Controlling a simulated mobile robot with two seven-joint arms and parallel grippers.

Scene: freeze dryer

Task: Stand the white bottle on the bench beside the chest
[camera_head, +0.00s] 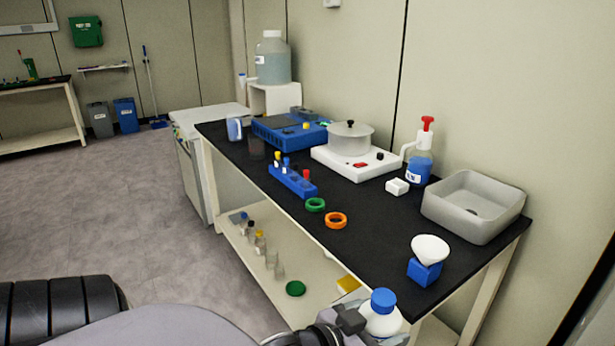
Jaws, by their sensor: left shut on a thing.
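The white bottle (380,321) with a blue cap shows at the bottom of the head view, near the front edge of the bench, and looks upright. My left gripper (355,324) is shut on it from the left side; the bottle's lower part is cut off by the frame. The black-topped bench (375,208) runs away toward the back left. A pale, white-topped cabinet (212,117), which may be the chest, stands at the bench's far end. My right gripper is not in view.
A white funnel on a blue block (426,272) is closest to the bottle. A grey basin (474,206), blue wash bottle (418,166), hot plate (352,163), green ring (315,205), orange ring (336,220) and tube rack (293,181) occupy the bench. Bare top lies between the orange ring and funnel.

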